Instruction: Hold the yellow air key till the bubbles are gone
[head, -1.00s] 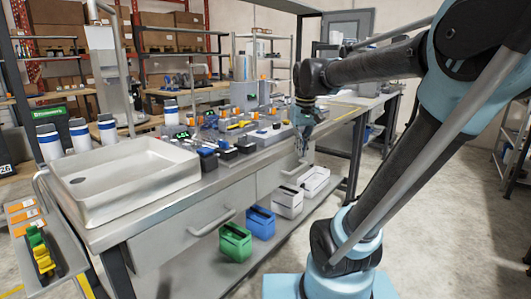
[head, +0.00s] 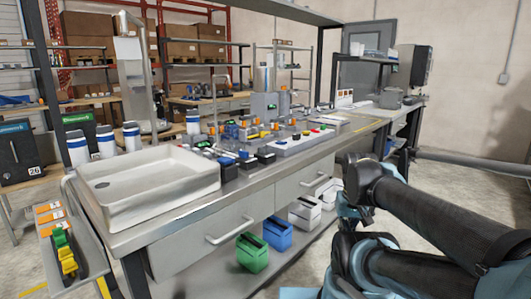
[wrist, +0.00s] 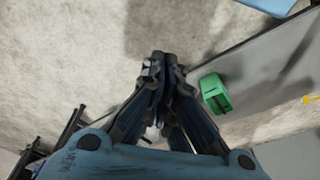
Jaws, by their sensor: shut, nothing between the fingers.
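A row of small dispenser units and keys (head: 300,143) stands along the steel bench, with tiny red, yellow and green spots on it. Which spot is the yellow air key I cannot tell at this size, and no bubbles can be made out. My gripper shows in the wrist view (wrist: 166,60) with its fingers together and nothing between them. It points down at the floor and the lower shelf. In the head view my folded arm is at the right, in front of the bench and apart from the keys; the fingertips are hard to make out there.
A white sink (head: 150,192) fills the left end of the bench (head: 200,212), with white bottles behind it. A green bin (head: 252,252), a blue bin (head: 277,232) and white bins (head: 304,215) stand on the lower shelf. Open floor lies to the right.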

